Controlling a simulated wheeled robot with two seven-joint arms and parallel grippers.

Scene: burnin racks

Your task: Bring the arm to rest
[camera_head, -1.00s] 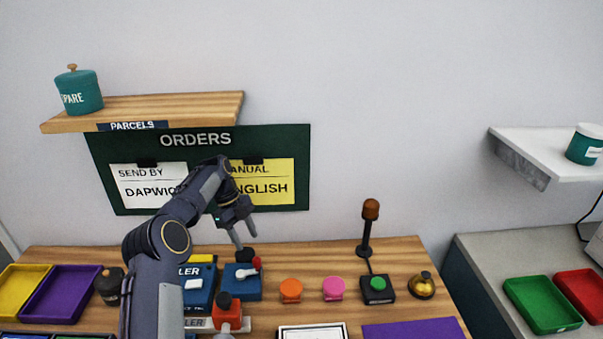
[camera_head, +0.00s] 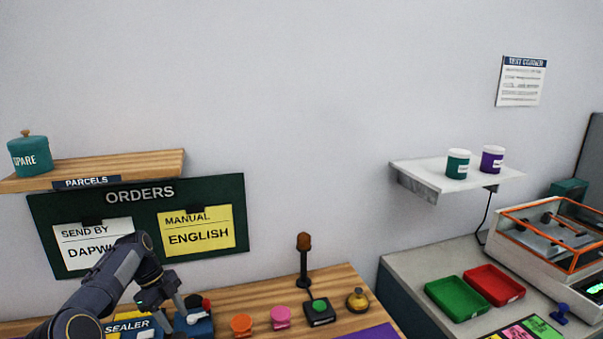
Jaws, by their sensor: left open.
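My left arm comes in from the lower left, and its left gripper (camera_head: 177,305) is open over the blue device with a red knob (camera_head: 198,318) on the wooden table. I cannot tell whether the fingers touch that device. No object shows between the fingers. The blue sealer (camera_head: 128,327) is partly hidden behind my arm. My right gripper does not show.
Orange (camera_head: 241,324) and pink (camera_head: 280,317) knobs, a green button box (camera_head: 320,312) and a brass bell (camera_head: 357,299) stand on the table. The orders board (camera_head: 200,262) is behind. Green (camera_head: 457,299) and red (camera_head: 494,285) trays sit on the right counter.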

